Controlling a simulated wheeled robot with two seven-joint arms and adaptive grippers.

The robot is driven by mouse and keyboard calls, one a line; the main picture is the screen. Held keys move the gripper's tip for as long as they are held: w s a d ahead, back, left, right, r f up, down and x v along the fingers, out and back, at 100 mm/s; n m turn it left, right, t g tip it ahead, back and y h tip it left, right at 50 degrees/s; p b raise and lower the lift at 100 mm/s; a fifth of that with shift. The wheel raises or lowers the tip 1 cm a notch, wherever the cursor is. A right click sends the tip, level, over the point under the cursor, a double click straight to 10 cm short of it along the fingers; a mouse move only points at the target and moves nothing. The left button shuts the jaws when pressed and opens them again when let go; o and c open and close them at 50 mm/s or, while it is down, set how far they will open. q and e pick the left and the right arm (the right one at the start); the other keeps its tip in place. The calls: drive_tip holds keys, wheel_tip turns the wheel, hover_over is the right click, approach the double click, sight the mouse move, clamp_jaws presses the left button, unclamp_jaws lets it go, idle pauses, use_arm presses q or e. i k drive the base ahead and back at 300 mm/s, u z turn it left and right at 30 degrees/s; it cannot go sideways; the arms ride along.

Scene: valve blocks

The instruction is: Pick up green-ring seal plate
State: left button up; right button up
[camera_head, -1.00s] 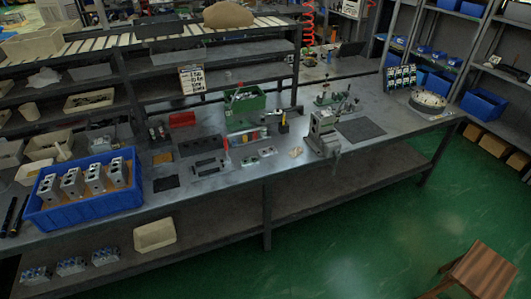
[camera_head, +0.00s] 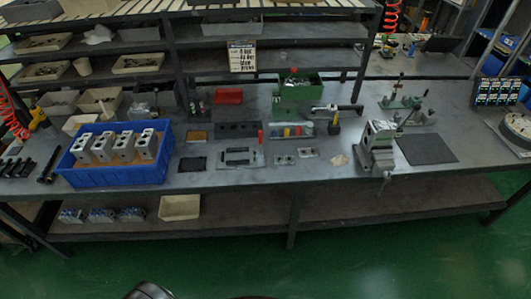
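Two small light plates, a left one (camera_head: 285,159) and a right one (camera_head: 308,153), lie flat side by side on the metal workbench (camera_head: 225,185), right of a larger grey slotted plate (camera_head: 240,157). Each has small dark marks. Ring colours are too small to tell, so I cannot say which, if either, is the green-ring seal plate. Neither of my grippers shows. A dark rounded part at the bottom edge appears to be mine, but no fingers are seen.
A blue crate (camera_head: 118,174) with several metal valve blocks stands on the left. A vise (camera_head: 376,150) stands right of the small plates, with a dark mat (camera_head: 427,148) beyond. A green bin (camera_head: 301,92) sits behind. The green floor before the bench is clear.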

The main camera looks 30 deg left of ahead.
sight(280, 160)
drive_tip(key=u, duration=0.8)
drive_tip(key=i, duration=0.75)
drive_tip(key=u, duration=0.85)
